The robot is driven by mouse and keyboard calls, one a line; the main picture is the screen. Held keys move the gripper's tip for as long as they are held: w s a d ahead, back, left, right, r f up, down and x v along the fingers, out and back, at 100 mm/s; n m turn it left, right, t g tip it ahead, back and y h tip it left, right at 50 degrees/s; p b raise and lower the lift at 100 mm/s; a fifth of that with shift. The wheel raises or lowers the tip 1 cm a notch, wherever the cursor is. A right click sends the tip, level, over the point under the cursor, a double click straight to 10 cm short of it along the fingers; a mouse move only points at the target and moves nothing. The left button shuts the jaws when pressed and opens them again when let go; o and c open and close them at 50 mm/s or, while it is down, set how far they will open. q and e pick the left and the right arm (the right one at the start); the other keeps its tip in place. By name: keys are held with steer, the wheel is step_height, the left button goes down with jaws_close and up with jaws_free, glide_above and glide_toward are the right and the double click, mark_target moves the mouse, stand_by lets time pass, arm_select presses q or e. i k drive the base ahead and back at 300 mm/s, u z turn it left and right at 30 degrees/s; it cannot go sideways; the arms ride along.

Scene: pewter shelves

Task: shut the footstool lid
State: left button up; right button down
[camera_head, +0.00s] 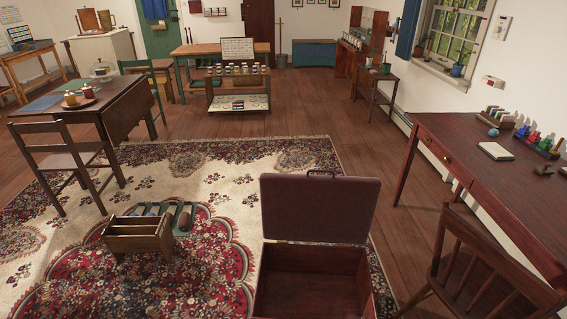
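The footstool (313,250) stands on the patterned rug at the lower middle of the head view, its bottom cut off by the picture edge. Its padded maroon lid (318,207) is open and stands about upright at the back of the box. A small dark handle (321,173) shows at the lid's top edge. The inside of the wooden box (312,277) looks empty where I can see it. Neither of my grippers shows in this view.
A wooden caddy (140,234) with several items sits on the rug to the left. A wooden chair (490,262) and a long desk (490,165) stand close on the right. A drop-leaf table (128,105) and chair (60,155) are at left. Rug (225,180) behind the footstool is clear.

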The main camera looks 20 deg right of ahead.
mark_target(307, 207)
steer(key=u, duration=1.3)
steer(key=i, duration=2.45)
steer(key=z, duration=2.85)
steer(key=i, duration=1)
